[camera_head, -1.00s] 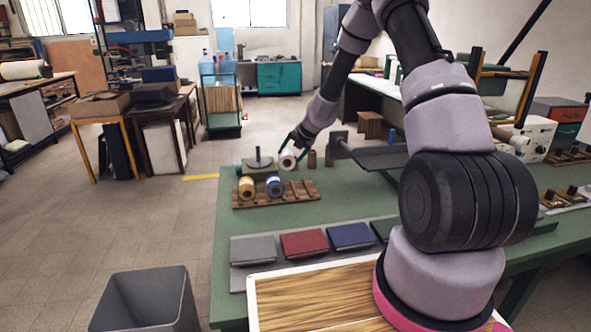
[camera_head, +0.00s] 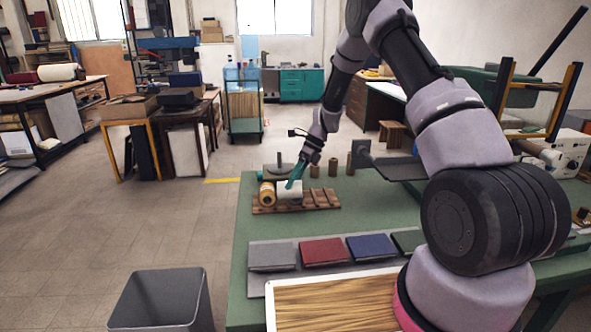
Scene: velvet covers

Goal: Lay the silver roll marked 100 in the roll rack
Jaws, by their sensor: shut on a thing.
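The silver roll (camera_head: 289,189), pale and small in the head view, is held in my gripper (camera_head: 295,179), whose green fingers are shut on it. No 100 mark can be read. The wooden roll rack (camera_head: 323,199) lies on the green table. A gold roll (camera_head: 267,194) lies at its left end. The silver roll shows just right of the gold roll, over the rack's left-middle part. I cannot tell whether it touches the rack. The blue roll seen earlier beside the gold one is now hidden. The rack's right part is bare.
A round grey weight-like thing (camera_head: 279,168) stands behind the rack. Several brown spools (camera_head: 332,167) stand to its right, near a dark flat plate (camera_head: 398,168). Grey, red (camera_head: 322,251) and blue covers lie in front. A grey bin (camera_head: 160,301) stands left of the table.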

